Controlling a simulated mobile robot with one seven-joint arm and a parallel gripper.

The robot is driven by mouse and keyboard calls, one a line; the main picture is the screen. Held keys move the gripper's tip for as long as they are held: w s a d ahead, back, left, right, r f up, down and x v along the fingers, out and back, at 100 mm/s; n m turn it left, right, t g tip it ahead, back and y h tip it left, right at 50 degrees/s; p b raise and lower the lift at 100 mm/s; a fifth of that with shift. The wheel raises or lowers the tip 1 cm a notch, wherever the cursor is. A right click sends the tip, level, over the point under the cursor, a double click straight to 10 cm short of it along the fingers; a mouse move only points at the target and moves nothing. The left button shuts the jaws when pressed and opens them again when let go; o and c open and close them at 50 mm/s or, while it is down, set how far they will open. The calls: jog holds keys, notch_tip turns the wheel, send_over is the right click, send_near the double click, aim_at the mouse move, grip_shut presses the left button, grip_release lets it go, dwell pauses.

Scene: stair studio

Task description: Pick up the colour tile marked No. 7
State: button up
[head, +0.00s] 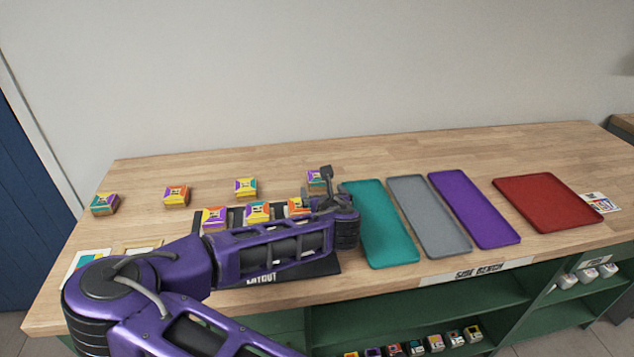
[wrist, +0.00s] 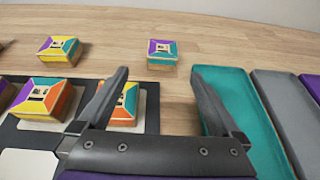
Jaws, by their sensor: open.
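Several colour tiles, small blocks with four-coloured tops, are in view. The marks on top are too small to read, so I cannot tell which is No. 7. A purple and teal tile (wrist: 162,54) lies on the wood beyond and between my fingertips; in the head view this tile (head: 316,179) is partly behind my gripper (head: 318,188). My gripper (wrist: 160,76) is open and empty, above the right end of the black layout board (head: 325,267). An orange and teal tile (wrist: 124,112) on the board is partly hidden by the left finger.
Teal (head: 380,225), grey (head: 428,217), purple (head: 474,210) and red (head: 547,203) trays lie to the right. Bare wood separates the back tiles.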

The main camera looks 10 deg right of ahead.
aim_at(319, 180)
jog(key=x, duration=0.6)
jog(key=shift+f, duration=0.1)
jog(key=shift+d+b+x, duration=0.15)
jog(key=shift+b+x, duration=0.1)
jog(key=shift+x, duration=1.1)
jog(key=shift+d+b+x, duration=0.15)
jog(key=shift+b+x, duration=0.05)
jog(key=shift+x, duration=1.1)
jog(key=c, duration=1.4)
